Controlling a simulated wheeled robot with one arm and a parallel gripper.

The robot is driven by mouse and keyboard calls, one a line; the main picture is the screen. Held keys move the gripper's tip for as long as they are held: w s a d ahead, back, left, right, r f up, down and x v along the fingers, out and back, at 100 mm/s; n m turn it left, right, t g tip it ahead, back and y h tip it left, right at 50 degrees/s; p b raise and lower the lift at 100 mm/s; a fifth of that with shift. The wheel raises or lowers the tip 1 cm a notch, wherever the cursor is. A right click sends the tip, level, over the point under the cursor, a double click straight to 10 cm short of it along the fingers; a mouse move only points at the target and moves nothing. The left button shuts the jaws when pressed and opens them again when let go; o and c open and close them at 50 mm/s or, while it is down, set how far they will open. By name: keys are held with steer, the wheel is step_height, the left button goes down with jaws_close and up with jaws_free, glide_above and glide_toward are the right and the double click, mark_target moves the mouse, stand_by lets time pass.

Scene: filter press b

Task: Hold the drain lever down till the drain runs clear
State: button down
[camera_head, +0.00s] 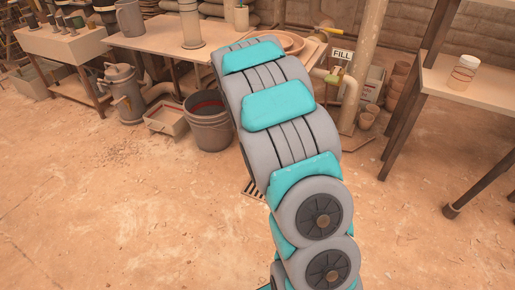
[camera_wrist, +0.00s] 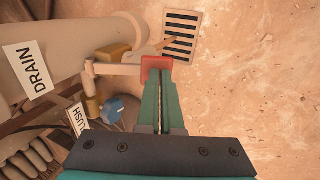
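The drain lever (camera_wrist: 115,69) is a pale bar with a red end (camera_wrist: 156,63), beside a pale pipe with a DRAIN label (camera_wrist: 29,74) in the wrist view. My gripper (camera_wrist: 159,73) has its two teal fingers together, with only a thin line between them. The fingertips overlap the red end; I cannot tell whether they touch it or are just above it. A short tan streak (camera_wrist: 171,41) shows between a pale outlet and the slotted floor grate (camera_wrist: 181,36); I cannot tell how clear it is. In the head view my arm hides the lever and gripper.
A blue knob (camera_wrist: 112,108) and a partly hidden FLUSH label (camera_wrist: 76,120) are left of my fingers. A grey bucket (camera_head: 209,121), a FILL sign (camera_head: 342,54) and a shelf table (camera_head: 490,83) with a jar (camera_head: 464,72) stand around. Open floor lies at left.

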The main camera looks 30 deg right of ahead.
steer(key=shift+s+f, duration=0.2)
steer(key=shift+f, duration=0.15)
steer(key=p+v, duration=0.2)
steer(key=v, duration=1.2)
steer(key=shift+s+a+p, duration=0.15)
steer(key=shift+a+p, duration=0.25)
steer(key=shift+a, duration=0.05)
steer(key=shift+r, duration=0.1)
steer(key=s+a+r+m+g+y+p, duration=0.1)
steer(key=s+a+r+m+p, duration=0.1)
steer(key=s, duration=1)
steer(key=s+a+r+m+g+y+p, duration=0.1)
steer(key=s+a+r+m+p, duration=0.2)
steer(key=s, duration=1)
steer(key=s+a+r+m+g+y+p, duration=0.1)
steer(key=s+a+r+m+g+p, duration=0.1)
steer(key=s+a+r, duration=0.5)
steer(key=s+r+p, duration=0.1)
steer(key=s+r, duration=0.2)
steer(key=s, duration=0.2)
steer(key=shift+s+r+m+p, duration=0.25)
steer(key=shift+s+m+p, duration=0.05)
steer(key=shift+p, duration=0.1)
steer(key=shift+d, duration=0.1)
